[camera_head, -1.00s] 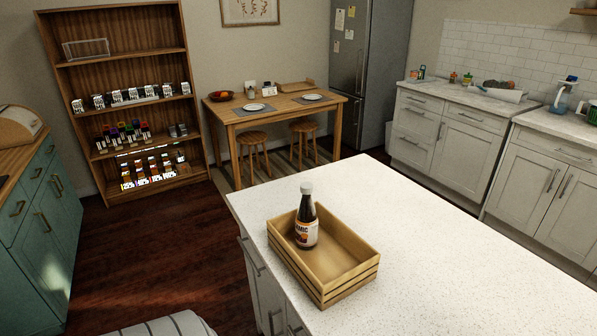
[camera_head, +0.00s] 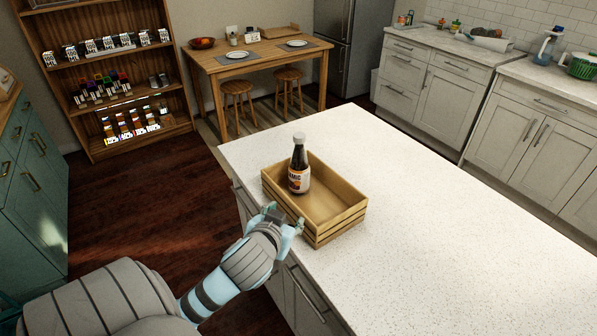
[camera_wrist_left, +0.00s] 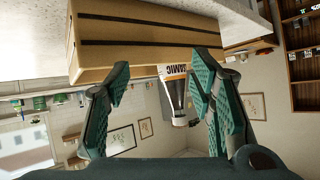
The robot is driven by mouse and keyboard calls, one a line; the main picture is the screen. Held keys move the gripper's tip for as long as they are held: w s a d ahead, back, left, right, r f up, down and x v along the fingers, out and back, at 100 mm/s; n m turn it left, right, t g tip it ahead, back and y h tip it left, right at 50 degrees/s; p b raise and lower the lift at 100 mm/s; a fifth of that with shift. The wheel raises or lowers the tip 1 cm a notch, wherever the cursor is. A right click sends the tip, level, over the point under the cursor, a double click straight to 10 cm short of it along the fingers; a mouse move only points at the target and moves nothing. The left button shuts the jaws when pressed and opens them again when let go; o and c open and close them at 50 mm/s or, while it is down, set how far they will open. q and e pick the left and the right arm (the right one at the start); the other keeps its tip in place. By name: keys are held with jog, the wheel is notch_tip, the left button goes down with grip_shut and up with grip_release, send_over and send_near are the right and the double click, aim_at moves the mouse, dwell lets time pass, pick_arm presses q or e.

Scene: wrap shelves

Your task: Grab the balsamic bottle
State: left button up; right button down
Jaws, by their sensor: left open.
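The balsamic bottle (camera_head: 299,168) is dark with a white cap and a pale label. It stands upright inside a wooden crate (camera_head: 338,228) on the white counter, towards the crate's far left end. My left gripper (camera_head: 283,215) is open and empty, beside the crate's near left side, apart from the bottle. In the left wrist view the picture is upside down; the bottle (camera_wrist_left: 176,97) shows between the open fingers, farther off, and the crate wall (camera_wrist_left: 150,48) hides its lower part. My right gripper is not in view.
The white counter (camera_head: 430,225) is bare to the right of the crate. The crate's slatted wall stands between my left gripper and the bottle's base. A shelf unit (camera_head: 100,75), a wooden table (camera_head: 262,62) and two stools are in the background.

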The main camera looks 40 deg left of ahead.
aim_at(298, 140)
pick_arm(q)
jog(key=w+a+r+n+t+y+b, duration=0.1)
jog(key=w+a+r+t, duration=0.15)
jog(key=r, duration=0.25)
jog(key=w+a+r+n+t+y, duration=0.1)
jog(key=w+r, duration=0.2)
jog(key=r, duration=0.3)
jog(key=b+x, duration=0.3)
jog(key=x, duration=1.1)
jog(key=shift+s+a, duration=0.1)
jog(key=shift+s, duration=0.15)
grip_shut()
jog(key=shift+r, duration=0.1)
